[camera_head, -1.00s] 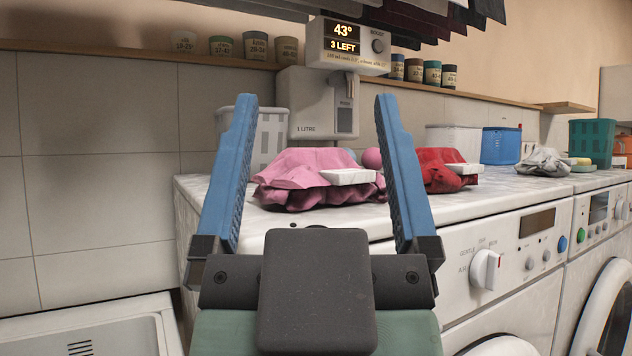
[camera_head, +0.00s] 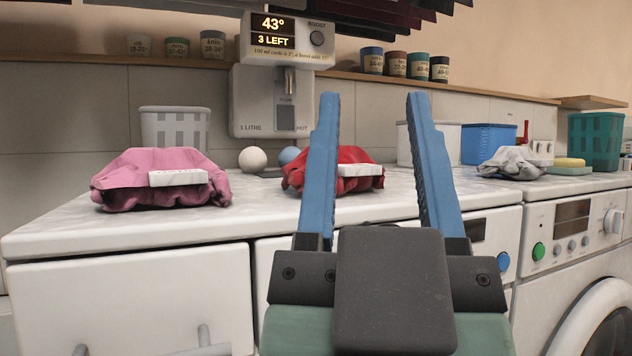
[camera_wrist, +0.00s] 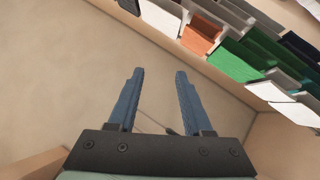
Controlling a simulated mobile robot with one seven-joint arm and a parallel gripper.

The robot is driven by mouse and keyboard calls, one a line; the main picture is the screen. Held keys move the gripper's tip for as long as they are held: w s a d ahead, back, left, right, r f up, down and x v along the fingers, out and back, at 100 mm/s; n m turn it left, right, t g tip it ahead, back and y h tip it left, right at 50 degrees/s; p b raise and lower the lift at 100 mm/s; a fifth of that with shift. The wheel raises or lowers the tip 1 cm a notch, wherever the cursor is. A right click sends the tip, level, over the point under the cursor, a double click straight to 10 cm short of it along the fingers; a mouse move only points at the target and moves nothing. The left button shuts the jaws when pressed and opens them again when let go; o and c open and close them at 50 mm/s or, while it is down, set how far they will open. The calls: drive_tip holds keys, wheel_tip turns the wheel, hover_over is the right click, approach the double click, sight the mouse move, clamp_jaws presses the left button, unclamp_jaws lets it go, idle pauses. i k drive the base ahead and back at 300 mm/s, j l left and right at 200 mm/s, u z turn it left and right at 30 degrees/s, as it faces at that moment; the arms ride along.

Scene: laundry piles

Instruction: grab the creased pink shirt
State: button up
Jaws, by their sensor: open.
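The creased pink shirt (camera_head: 150,185) lies crumpled on the white counter at the left in the head view, with a white block-like tag (camera_head: 178,177) on its front. My gripper (camera_head: 374,95) is open and empty, its two blue fingers pointing up. It stands to the right of the pink shirt, apart from it, in front of the red cloth (camera_head: 333,168), part of which the left finger hides. The wrist view shows my open gripper (camera_wrist: 158,72) with nothing between the fingers; the pink shirt is not in that view.
A grey-white cloth (camera_head: 512,163) lies farther right. Behind stand a white basket (camera_head: 175,128), a dispenser (camera_head: 262,100), a white ball (camera_head: 253,159), a blue bin (camera_head: 488,143) and a green basket (camera_head: 594,140). The counter top (camera_head: 250,205) between the pink and red cloths is clear.

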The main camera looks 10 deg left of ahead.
sight(153, 176)
drive_tip(key=l+u, duration=0.45)
drive_tip(key=u, duration=0.3)
drive_tip(key=l+u, duration=0.35)
drive_tip(key=j, duration=0.1)
